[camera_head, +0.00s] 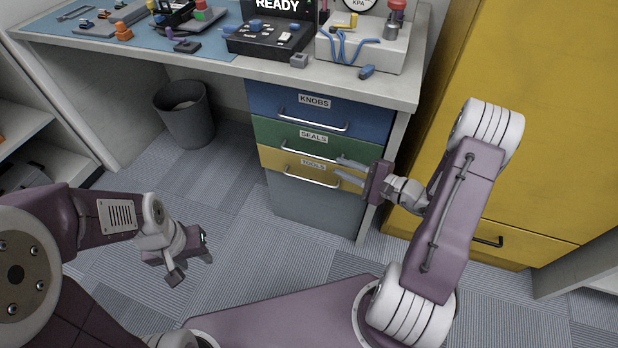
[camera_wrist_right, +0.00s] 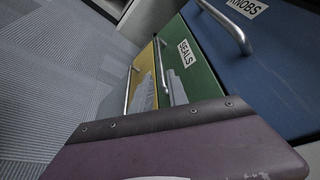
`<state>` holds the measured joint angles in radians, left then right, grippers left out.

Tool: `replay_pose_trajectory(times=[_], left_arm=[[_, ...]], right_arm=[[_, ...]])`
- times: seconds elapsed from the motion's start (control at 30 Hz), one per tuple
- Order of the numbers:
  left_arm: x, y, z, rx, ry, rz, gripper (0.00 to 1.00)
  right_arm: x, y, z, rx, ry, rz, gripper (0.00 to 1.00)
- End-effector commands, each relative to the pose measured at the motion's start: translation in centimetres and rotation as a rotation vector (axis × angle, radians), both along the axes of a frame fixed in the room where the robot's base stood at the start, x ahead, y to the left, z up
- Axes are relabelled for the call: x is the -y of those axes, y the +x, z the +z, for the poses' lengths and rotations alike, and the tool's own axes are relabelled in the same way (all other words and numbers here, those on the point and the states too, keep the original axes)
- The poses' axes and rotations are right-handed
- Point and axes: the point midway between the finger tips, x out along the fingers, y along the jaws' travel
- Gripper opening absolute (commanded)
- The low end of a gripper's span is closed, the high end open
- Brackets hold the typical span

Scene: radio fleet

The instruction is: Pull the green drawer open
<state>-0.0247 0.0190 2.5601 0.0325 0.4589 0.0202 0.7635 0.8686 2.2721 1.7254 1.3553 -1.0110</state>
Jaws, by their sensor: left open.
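The green drawer (camera_head: 268,131), labelled SEALS, is shut, between the blue and yellow drawers under the desk. It shows in the right wrist view (camera_wrist_right: 203,85), with its silver bar handle (camera_wrist_right: 164,68). My right gripper (camera_head: 345,168) reaches in from the right. Its two fingers are apart, at the right end of the green drawer's handle (camera_head: 308,156). In the right wrist view the handle runs between the fingertips (camera_wrist_right: 159,92); I cannot tell whether they touch it. My left gripper (camera_head: 192,263) is open and empty, low over the floor, away from the drawers.
The blue KNOBS drawer (camera_head: 270,97) is above and the yellow TOOLS drawer (camera_head: 270,158) below, both shut with bar handles. A yellow cabinet (camera_head: 540,120) stands at right. A grey bin (camera_head: 187,128) sits under the desk (camera_head: 215,66). The carpet before the drawers is clear.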

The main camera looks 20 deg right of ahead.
Motion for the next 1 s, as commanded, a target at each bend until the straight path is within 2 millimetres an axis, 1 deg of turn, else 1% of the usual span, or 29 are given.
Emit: replay_pose_trajectory(times=[0.07, 0.17, 0.27, 0.4, 0.5, 0.6, 0.7, 0.93, 0.97, 1.0], left_arm=[[0.0, 0.0, 0.1, 0.001, 0.000, 0.000, 0.42], [0.0, 0.0, -0.1, 0.001, 0.000, 0.000, 0.42], [0.0, 0.0, -1.0, 0.001, 0.000, 0.000, 0.42], [0.0, 0.0, -2.1, 0.000, 0.000, 0.000, 0.42], [0.0, 0.0, -2.6, 0.000, 0.000, 0.000, 0.42], [0.0, 0.0, -3.0, 0.000, 0.000, 0.000, 0.42], [0.0, 0.0, -3.0, 0.000, 0.000, 0.000, 0.42], [0.0, 0.0, -3.0, 0.000, 0.000, 0.000, 0.42], [0.0, 0.0, -3.0, 0.000, 0.000, 0.000, 0.42], [0.0, 0.0, -3.0, 0.000, 0.000, 0.000, 0.42]], right_arm=[[0.1, 0.1, 0.1, 0.003, 0.000, -0.004, 0.20], [-0.4, 0.5, -0.1, 0.002, -0.001, 0.000, 0.20], [-1.6, 1.8, -0.7, 0.002, -0.001, 0.005, 0.20], [-3.4, 4.2, -1.4, 0.002, -0.002, 0.007, 0.20], [-4.5, 5.6, -1.7, 0.001, -0.001, 0.005, 0.20], [-5.1, 6.5, -1.8, 0.000, -0.001, 0.003, 0.20], [-5.4, 7.0, -1.8, 0.000, 0.000, 0.000, 0.20], [-5.4, 7.1, -1.7, -0.001, 0.000, 0.000, 0.20], [-5.4, 7.1, -1.7, -0.001, 0.000, 0.000, 0.11], [-5.4, 7.1, -1.7, -0.001, 0.000, 0.000, 0.00]])
